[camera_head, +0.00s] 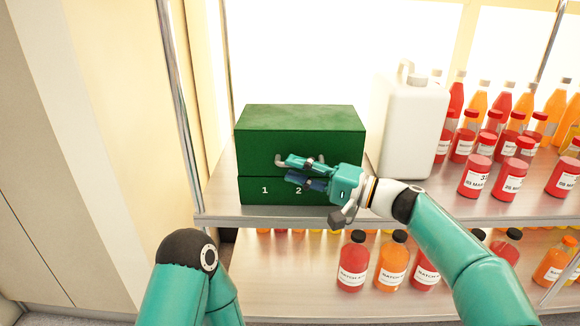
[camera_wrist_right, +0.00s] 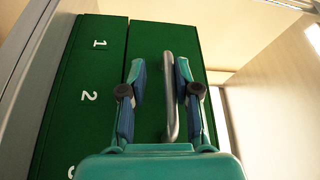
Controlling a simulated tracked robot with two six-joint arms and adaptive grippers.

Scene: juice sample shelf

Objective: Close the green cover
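A dark green box (camera_head: 300,118) stands on the upper shelf. Its upper part, the green cover (camera_head: 258,150), has a metal bar handle on its front. Below is a front strip (camera_head: 250,193) with white numbers, and a thin dark line separates the two. My right gripper (camera_head: 292,169) is in front of the box at the handle. In the wrist view my right gripper (camera_wrist_right: 158,72) is open, with one finger on each side of the handle (camera_wrist_right: 168,100), which lies nearer the right finger. Contact cannot be told. My left arm shows at the bottom left, its gripper out of view.
A white jug (camera_head: 412,125) stands right of the box, with many red and orange juice bottles (camera_head: 475,175) farther right. More bottles (camera_head: 353,262) stand on the lower shelf. A metal post (camera_head: 180,110) rises left of the box.

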